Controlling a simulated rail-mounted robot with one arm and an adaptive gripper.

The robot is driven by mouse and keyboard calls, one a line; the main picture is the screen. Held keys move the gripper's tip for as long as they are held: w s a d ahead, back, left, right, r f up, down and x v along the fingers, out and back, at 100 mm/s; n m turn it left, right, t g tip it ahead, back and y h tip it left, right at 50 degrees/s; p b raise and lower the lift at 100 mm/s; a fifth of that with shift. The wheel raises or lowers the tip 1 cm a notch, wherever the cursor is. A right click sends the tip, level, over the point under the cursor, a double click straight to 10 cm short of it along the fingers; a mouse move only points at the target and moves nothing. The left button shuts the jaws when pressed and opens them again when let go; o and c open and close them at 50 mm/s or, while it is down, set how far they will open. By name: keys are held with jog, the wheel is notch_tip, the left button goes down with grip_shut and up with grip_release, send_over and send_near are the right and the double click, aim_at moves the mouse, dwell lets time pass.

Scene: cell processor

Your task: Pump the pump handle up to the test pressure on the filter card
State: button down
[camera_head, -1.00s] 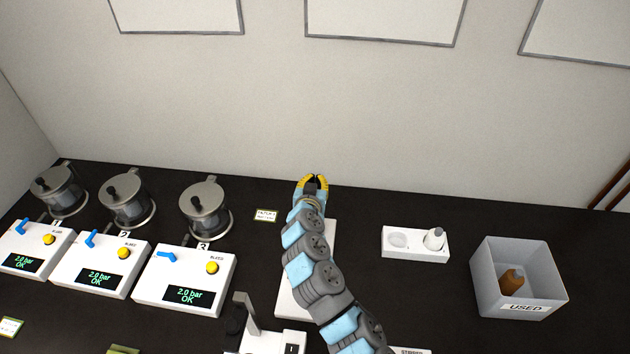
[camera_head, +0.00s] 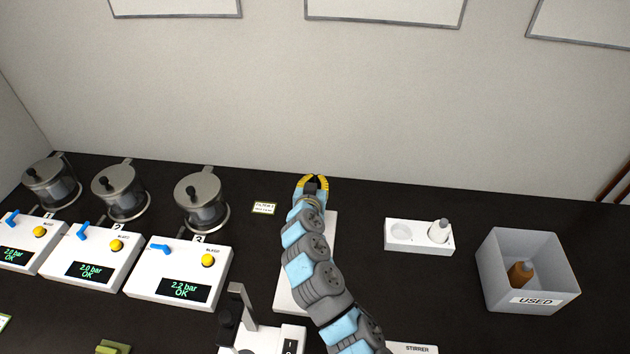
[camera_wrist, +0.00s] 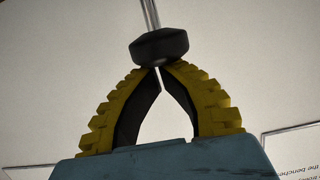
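My gripper (camera_head: 313,184) is near the wall, above the far end of a white plate (camera_head: 287,292). In the wrist view its yellow fingers (camera_wrist: 158,69) come together at the tips, with only a sliver between them. A black knob (camera_wrist: 160,45) on a thin metal rod, seemingly the pump handle, shows right at the fingertips; I cannot tell whether they touch. The knob is hidden in the head view. The filter card (camera_head: 264,208) lies left of my gripper; its small print is unreadable beyond a heading like "FILTER 3". Unit 3's display (camera_head: 183,289) reads 2.2 bar OK.
Three lidded metal vessels (camera_head: 202,200) stand behind white control boxes (camera_head: 140,281) at left. A white holder (camera_head: 394,247) with a small bottle (camera_head: 439,231) and a grey USED bin (camera_head: 491,280) with a brown bottle (camera_head: 520,272) are at right. Dark bench between is clear.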

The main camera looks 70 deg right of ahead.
notch_tip(320, 180, up, 4)
jog(key=shift+r+p, duration=0.1)
jog(key=shift+p, duration=0.8)
jog(key=shift+a+b, duration=0.25)
jog(key=shift+b, duration=0.1)
jog(key=b+v, duration=0.1)
jog(key=v, duration=0.8)
jog(key=shift+a+b, duration=0.25)
jog(key=shift+b, duration=0.1)
dwell(0.5)
notch_tip(320, 180, up, 6)
jog(key=p, duration=0.5)
jog(key=shift+r, duration=0.2)
